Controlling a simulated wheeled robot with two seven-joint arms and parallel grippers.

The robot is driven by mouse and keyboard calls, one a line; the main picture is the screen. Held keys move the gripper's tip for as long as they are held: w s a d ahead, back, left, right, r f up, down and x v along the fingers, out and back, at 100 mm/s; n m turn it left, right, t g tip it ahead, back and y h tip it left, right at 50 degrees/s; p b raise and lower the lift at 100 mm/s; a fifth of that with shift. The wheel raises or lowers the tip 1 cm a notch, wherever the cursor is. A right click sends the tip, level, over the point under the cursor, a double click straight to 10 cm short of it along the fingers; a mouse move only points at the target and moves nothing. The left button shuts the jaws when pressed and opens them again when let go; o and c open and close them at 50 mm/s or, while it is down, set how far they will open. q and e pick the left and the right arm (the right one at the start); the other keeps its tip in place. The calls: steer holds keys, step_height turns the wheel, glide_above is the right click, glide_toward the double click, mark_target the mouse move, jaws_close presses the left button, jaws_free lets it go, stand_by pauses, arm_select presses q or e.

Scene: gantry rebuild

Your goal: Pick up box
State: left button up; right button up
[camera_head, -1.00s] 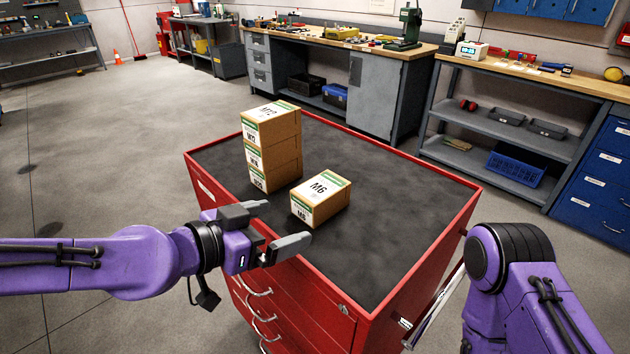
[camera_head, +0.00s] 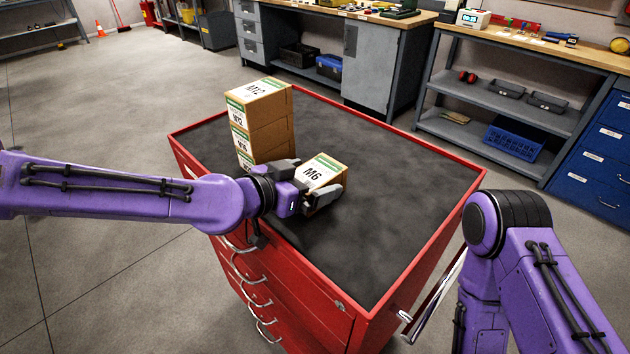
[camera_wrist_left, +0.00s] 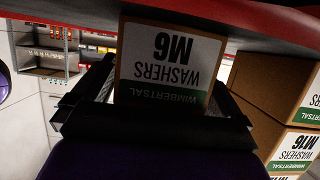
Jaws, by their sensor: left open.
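The M6 box (camera_head: 318,172), a cardboard box with a white and green label, stands alone on the cabinet's dark top. A stack of similar boxes (camera_head: 262,120), with an M12 box on top, stands behind it to the left. My left gripper (camera_head: 316,178) is open at the M6 box, with a finger across its near side. In the left wrist view the M6 box (camera_wrist_left: 167,60) is between the open fingers, its washers label facing the camera. Contact with the fingers cannot be told. My right arm shows at the right; its gripper is out of view.
The red drawer cabinet (camera_head: 400,300) has a raised red rim around its top. The dark top (camera_head: 390,180) is clear to the right of the M6 box. The stack's M16 box (camera_wrist_left: 295,145) is close beside the left gripper in the wrist view. Workbenches stand behind.

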arm_select(q)
steer(key=shift+w+d, duration=0.1)
steer(key=c, duration=1.3)
